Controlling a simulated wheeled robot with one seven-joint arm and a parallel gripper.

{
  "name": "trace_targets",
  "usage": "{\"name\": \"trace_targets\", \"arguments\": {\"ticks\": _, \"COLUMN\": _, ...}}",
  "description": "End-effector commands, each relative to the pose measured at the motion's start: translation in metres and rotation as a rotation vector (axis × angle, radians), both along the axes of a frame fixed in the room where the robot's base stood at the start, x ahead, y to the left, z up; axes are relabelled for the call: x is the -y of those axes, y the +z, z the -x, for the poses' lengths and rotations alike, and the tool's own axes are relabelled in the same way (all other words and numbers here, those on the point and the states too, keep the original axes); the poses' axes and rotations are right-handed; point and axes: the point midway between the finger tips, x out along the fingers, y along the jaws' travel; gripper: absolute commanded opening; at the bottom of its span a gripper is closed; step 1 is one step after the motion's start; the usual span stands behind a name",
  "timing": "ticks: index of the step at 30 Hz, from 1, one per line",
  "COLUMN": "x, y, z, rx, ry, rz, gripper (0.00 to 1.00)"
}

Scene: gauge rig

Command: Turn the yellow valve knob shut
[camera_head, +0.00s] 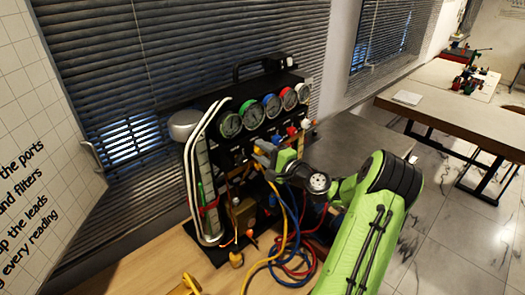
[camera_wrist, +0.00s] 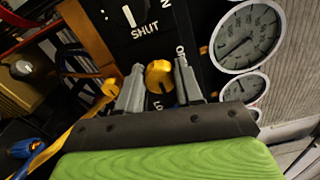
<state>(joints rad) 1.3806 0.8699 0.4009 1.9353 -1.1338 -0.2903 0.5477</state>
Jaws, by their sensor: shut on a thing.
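The yellow valve knob (camera_wrist: 158,74) is round and sits between the two grey fingers of my gripper (camera_wrist: 160,82) in the wrist view. The fingers are closed on its sides. Letters on the black panel beside the knob are partly covered. Another printed label (camera_wrist: 145,30) on the panel reads SHUT, with a white mark above it. In the head view my gripper (camera_head: 264,152) is at the front of the gauge rig (camera_head: 250,88), below the gauges. The knob is hard to make out there, and its turn angle is unclear.
Several round gauges (camera_head: 270,105) line the rig's top. Yellow, red and blue hoses (camera_head: 290,255) hang in loops below my gripper. A brass block (camera_head: 242,213) and a clear tube (camera_head: 203,175) stand at the rig's left. A wooden table (camera_head: 450,105) stands at the right.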

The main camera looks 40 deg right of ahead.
Motion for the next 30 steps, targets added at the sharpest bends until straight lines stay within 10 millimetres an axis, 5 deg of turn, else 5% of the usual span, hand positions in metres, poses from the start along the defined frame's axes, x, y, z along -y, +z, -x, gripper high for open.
{"name": "trace_targets", "arguments": {"ticks": 8, "x": 0.000, "y": -0.001, "z": 0.000, "rx": -0.001, "ry": -0.001, "rz": -0.002, "gripper": 0.05}}
{"name": "trace_targets", "arguments": {"ticks": 9, "x": 0.000, "y": -0.001, "z": 0.000, "rx": -0.001, "ry": -0.001, "rz": -0.002, "gripper": 0.40}}
{"name": "trace_targets", "arguments": {"ticks": 13, "x": 0.000, "y": -0.001, "z": 0.000, "rx": -0.001, "ry": -0.001, "rz": -0.002, "gripper": 0.60}}
{"name": "trace_targets", "arguments": {"ticks": 23, "x": 0.001, "y": -0.001, "z": 0.005, "rx": -0.001, "ry": -0.002, "rz": 0.000, "gripper": 0.61}}
{"name": "trace_targets", "arguments": {"ticks": 30, "x": 0.004, "y": -0.005, "z": 0.061, "rx": -0.003, "ry": -0.009, "rz": -0.001, "gripper": 0.61}}
